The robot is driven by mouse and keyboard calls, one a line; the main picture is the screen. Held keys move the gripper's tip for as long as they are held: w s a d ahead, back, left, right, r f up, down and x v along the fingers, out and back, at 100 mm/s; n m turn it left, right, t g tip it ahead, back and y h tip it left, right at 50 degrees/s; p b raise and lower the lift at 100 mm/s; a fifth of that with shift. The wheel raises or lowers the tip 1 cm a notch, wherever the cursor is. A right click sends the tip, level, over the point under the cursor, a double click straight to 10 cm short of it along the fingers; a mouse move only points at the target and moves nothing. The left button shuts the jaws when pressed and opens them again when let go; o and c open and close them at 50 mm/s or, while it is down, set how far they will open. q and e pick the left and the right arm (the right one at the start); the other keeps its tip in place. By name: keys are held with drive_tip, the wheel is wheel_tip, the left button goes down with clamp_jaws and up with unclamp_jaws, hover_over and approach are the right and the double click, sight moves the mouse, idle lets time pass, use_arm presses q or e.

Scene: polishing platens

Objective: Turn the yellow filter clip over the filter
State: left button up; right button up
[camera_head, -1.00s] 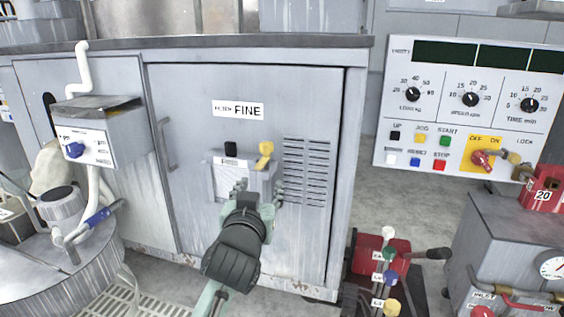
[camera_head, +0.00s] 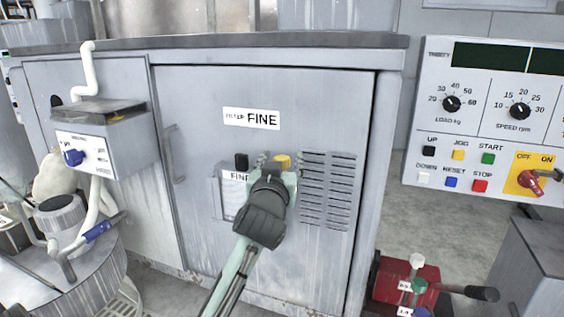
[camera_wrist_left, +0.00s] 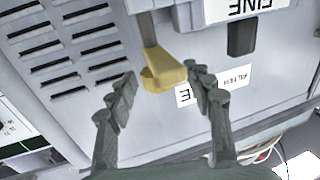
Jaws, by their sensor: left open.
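The yellow filter clip (camera_head: 283,161) is on the cabinet door at the filter's upper right, partly hidden by my gripper in the head view. The left wrist view, upside down, shows the yellow clip (camera_wrist_left: 166,76) between my open fingers, with a gap on the left finger's side; I cannot tell whether the other finger touches it. My left gripper (camera_head: 278,167) is open around the clip; it also shows in the left wrist view (camera_wrist_left: 162,77). The filter (camera_head: 230,203), marked FINE, is partly hidden behind my gripper. My right gripper is out of view.
A black clip (camera_head: 241,161) is left of the yellow one. A FILTER FINE sign (camera_head: 251,119) is above, and vent slots (camera_head: 327,190) are to the right. A grey box with a blue knob (camera_head: 73,157) projects at left. A control panel (camera_head: 470,120) stands at right.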

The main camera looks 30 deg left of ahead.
use_arm(q)
drive_tip(key=shift+w+a, duration=0.15)
drive_tip(key=shift+w, duration=0.2)
